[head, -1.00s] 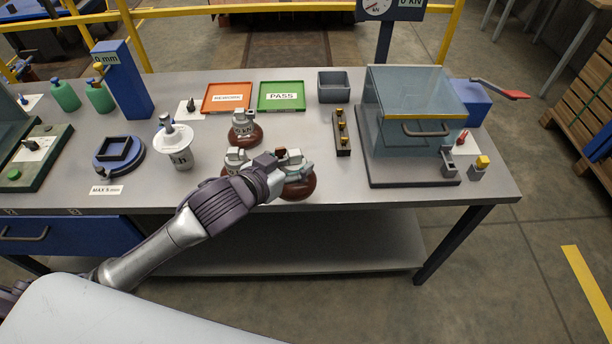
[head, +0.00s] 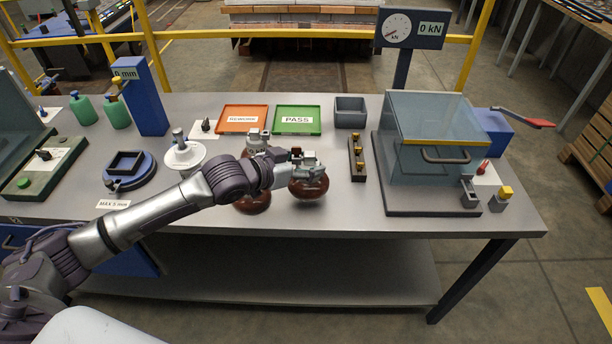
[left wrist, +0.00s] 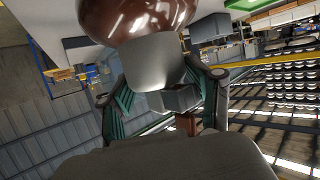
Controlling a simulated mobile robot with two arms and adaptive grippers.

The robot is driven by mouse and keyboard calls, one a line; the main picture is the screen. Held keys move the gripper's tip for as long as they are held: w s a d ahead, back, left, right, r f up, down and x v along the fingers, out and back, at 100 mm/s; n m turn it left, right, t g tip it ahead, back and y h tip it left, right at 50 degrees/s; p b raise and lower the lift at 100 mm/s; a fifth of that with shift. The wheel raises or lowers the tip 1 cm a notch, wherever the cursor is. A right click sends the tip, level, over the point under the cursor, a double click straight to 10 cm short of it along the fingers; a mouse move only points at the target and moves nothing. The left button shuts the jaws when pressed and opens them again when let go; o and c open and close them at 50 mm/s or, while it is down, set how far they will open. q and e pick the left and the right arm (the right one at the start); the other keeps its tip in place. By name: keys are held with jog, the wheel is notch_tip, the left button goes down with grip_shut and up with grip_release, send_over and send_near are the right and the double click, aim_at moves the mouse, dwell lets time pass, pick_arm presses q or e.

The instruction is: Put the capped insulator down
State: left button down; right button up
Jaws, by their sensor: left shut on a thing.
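My left gripper (head: 314,170) is shut on the metal cap of a brown insulator (head: 308,188), which hangs cap up at the front middle of the table (head: 400,222). It seems to be slightly above the tabletop, but the gap is hard to judge. In the left wrist view the gripper (left wrist: 168,95) has its fingers on both sides of the grey cap (left wrist: 152,62), with the brown insulator body (left wrist: 140,15) beyond. My right gripper is not in view.
Another brown insulator (head: 252,204) stands close to the left, partly behind my arm; one more (head: 257,142) is behind. A white insulator (head: 184,155) is further left. Orange (head: 243,108) and green (head: 297,107) trays lie behind. A brass-studded block (head: 357,160) and clear-covered box (head: 436,140) stand right.

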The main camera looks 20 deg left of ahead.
pick_arm(q)
jog(key=shift+f, duration=1.7)
jog(key=shift+c, duration=1.2)
grip_release()
jog(key=shift+s+f, duration=0.1)
jog(key=shift+f, duration=0.1)
jog(key=v, duration=1.2)
jog(key=shift+d, duration=0.1)
